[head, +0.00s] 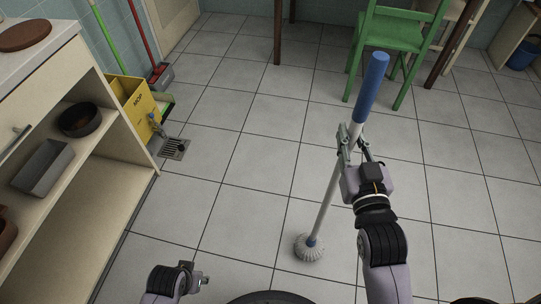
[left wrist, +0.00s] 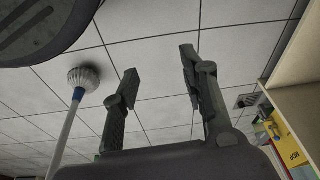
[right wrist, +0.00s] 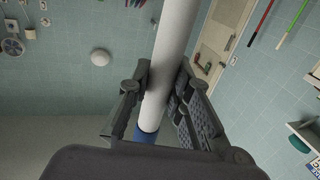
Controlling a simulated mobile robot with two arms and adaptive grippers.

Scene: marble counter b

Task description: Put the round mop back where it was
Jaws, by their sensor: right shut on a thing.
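The round mop has a blue grip (head: 373,82), a white pole and a round grey-white head (head: 309,247). It stands tilted, its head at the floor and its grip leaning up to the right. My right gripper (head: 356,143) is shut on the white pole just below the blue grip. The pole also shows between the fingers in the right wrist view (right wrist: 172,55). My left gripper (left wrist: 158,85) is open and empty, low at the left; the mop head (left wrist: 83,77) is beside it in the left wrist view, apart from its fingers.
A yellow mop bucket (head: 136,103) stands by the shelf unit (head: 118,157) at left, near a floor drain (head: 174,149). A red-handled broom (head: 144,40) and a green pole (head: 103,35) lean behind. A green chair (head: 392,45) stands at the back. The middle floor is clear.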

